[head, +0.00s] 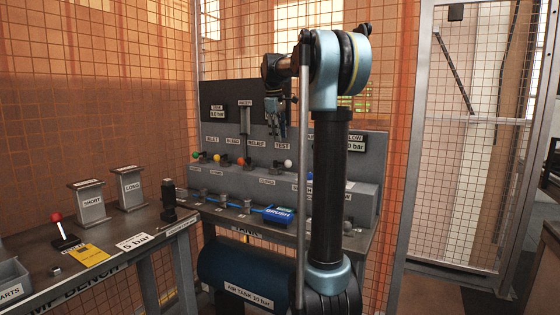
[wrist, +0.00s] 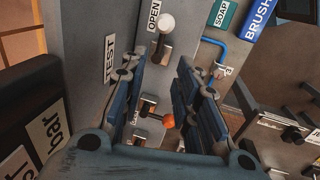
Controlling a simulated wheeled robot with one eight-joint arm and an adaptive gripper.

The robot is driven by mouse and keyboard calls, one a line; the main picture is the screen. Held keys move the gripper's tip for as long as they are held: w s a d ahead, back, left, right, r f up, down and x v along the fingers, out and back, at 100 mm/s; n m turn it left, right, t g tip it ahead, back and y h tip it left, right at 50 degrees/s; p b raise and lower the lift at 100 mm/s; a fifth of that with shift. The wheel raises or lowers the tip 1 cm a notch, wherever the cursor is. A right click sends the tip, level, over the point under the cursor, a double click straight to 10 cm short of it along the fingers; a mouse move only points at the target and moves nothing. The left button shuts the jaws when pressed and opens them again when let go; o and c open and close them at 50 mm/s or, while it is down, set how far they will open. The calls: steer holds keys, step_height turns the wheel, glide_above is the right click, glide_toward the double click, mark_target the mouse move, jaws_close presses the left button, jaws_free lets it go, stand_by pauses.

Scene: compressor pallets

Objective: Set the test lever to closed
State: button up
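The test lever has a white knob (head: 288,163), which stands on the grey bench ledge right of the orange-knobbed lever. In the wrist view the white knob (wrist: 166,22) is at the top, beside an OPEN label (wrist: 153,15) and beyond my fingers. The TEST label (wrist: 109,60) is left of my fingers. My gripper (head: 276,122) hangs fingers down in front of the panel, above the ledge. In the wrist view my gripper (wrist: 157,75) is open and nothing shows held between its fingers. Contact with the lever is not visible.
An orange knob (wrist: 168,121) shows between my fingers, nearer the palm. A blue brush (head: 279,214) lies on the lower shelf. Mesh fencing surrounds the benches.

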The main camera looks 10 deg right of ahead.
mark_target(280, 163)
steer(key=f, duration=0.3)
steer(key=w+d+f, duration=0.1)
steer(key=f, duration=0.7)
steer(key=shift+w+d, duration=0.15)
steer(key=shift+w, duration=0.15)
jaws_close()
